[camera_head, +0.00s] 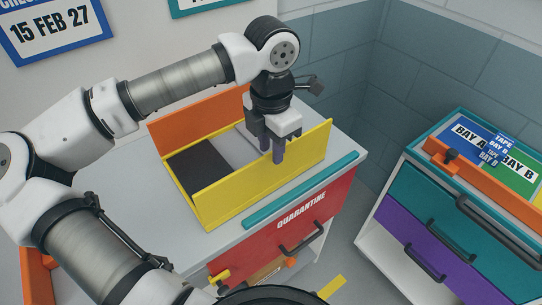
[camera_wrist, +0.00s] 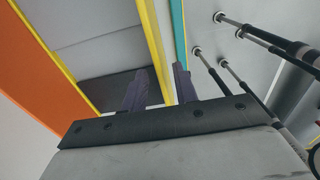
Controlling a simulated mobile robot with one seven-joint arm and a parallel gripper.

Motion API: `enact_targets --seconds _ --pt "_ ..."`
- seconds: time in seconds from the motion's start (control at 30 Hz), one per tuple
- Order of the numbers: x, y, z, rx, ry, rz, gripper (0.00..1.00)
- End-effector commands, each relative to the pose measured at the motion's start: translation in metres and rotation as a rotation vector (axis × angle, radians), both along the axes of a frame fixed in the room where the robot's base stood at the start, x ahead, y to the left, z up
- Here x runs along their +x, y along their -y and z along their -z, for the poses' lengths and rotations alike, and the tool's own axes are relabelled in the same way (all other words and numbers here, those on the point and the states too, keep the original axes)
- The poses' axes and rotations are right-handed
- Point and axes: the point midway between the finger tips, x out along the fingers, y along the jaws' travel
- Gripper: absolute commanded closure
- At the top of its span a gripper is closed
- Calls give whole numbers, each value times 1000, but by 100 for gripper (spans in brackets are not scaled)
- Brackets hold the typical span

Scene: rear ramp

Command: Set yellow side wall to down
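The yellow side wall (camera_head: 240,182) stands upright along the front of a shallow box on the counter. It also shows as a yellow strip in the wrist view (camera_wrist: 152,38). My gripper (camera_head: 271,154) points down over the wall, toward its right part. In the wrist view my gripper (camera_wrist: 160,69) has its two fingers apart, one on each side of the wall, with visible gaps. It appears open and not clamped on the wall. Part of the wall's top edge is hidden by my fingers in the head view.
An orange wall (camera_head: 170,126) stands upright at the box's back. A teal rail (camera_head: 300,190) runs along the counter's front edge, above the red QUARANTINE drawer (camera_head: 310,215). A cabinet with teal and purple drawers (camera_head: 440,215) stands at right. Wall panels rise behind.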

Motion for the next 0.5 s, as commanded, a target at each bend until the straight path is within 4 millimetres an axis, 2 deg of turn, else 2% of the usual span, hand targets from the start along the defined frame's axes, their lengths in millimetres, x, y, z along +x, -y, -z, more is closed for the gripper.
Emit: enact_targets --seconds 0.23,0.5 --pt "0 0 37 -1 -2 0 71" --pt "0 0 50 -1 1 0 71"
